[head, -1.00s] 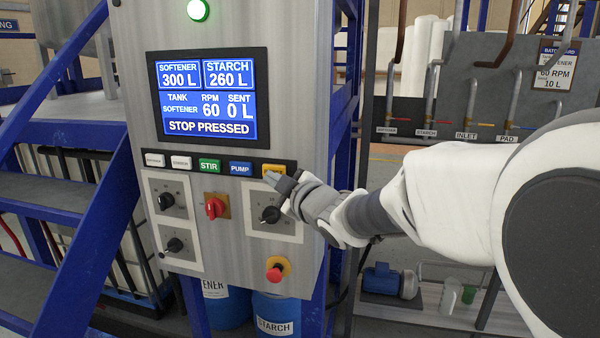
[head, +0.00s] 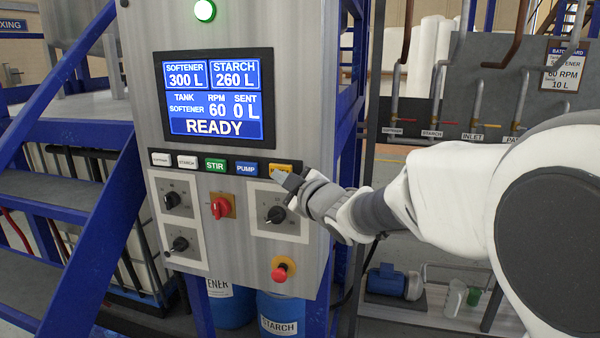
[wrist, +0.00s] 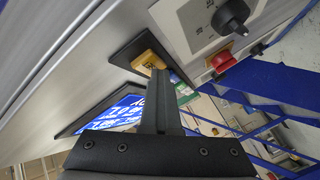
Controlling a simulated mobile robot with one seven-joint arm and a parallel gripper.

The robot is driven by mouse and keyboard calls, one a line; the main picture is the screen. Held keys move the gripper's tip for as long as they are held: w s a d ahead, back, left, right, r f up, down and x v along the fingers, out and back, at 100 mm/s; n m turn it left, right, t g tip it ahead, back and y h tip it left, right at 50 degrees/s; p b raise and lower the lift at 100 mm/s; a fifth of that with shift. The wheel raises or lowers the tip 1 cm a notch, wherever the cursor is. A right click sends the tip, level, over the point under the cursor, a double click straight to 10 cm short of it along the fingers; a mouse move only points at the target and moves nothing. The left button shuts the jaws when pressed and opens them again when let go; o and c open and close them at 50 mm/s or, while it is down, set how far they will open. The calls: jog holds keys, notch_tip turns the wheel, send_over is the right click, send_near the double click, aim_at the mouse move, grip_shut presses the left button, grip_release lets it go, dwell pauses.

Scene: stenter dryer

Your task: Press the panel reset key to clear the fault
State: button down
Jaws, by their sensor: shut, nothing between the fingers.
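The yellow reset key (head: 281,167) is at the right end of the key row on the grey control panel (head: 310,120). Its label is partly covered by my fingertips. My gripper (head: 284,178) is shut and empty, with its fingertips right at this key. In the wrist view, the yellow key (wrist: 147,63) shows just beyond the tips of my gripper (wrist: 160,76). I cannot tell whether they touch. The screen (head: 214,98) reads READY, with softener 300 L, starch 260 L, RPM 60 and sent 0 L.
The blue PUMP key (head: 246,169) and green STIR key (head: 215,165) sit left of the yellow key. Below are a black knob (head: 275,214), a red switch (head: 220,207) and a red stop button (head: 281,271). Blue stairs (head: 75,200) stand at the left.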

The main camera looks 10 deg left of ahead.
jog(key=shift+s, duration=0.1)
jog(key=shift+s+b, duration=0.75)
jog(key=shift+s, duration=0.05)
jog(key=s+b, duration=0.2)
jog(key=s, duration=0.1)
jog(key=s+b, duration=0.1)
jog(key=s, duration=0.1)
jog(key=shift+a, duration=0.25)
dwell(0.5)
